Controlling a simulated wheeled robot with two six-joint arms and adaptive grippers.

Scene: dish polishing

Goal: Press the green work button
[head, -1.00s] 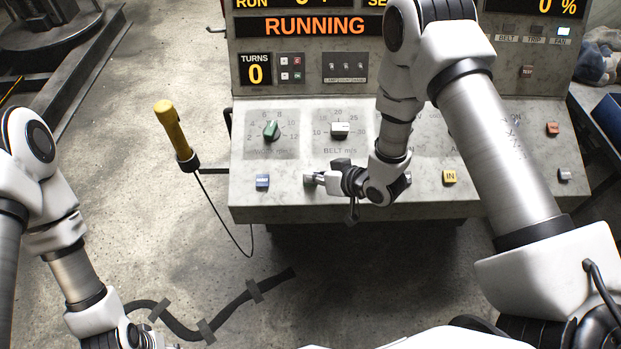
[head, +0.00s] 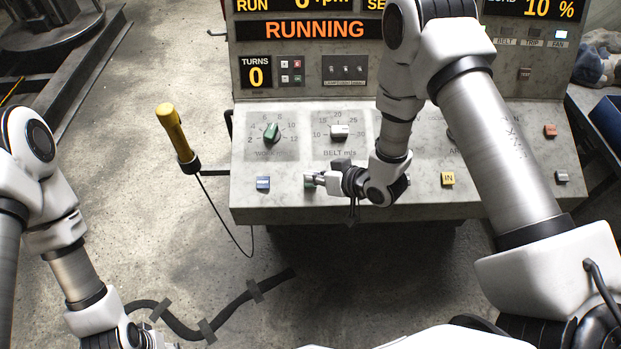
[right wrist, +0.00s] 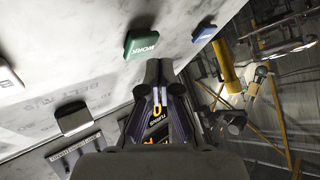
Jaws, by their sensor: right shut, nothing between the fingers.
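The green work button (right wrist: 141,43) stands on the sloping grey panel, its label readable in the right wrist view. My right gripper (right wrist: 158,72) is shut and empty, its fingertips close to the button's lower right edge; I cannot tell whether they touch it. In the head view, my right gripper (head: 318,180) is at the panel's front row of buttons and mostly hides the green button.
A blue button (head: 263,183) is left of my right gripper, and a yellow IN button (head: 448,179) is to its right. Dials (head: 339,131) sit above. A yellow-handled pendant (head: 172,128) stands off the panel's left side. The display (head: 315,29) reads RUNNING.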

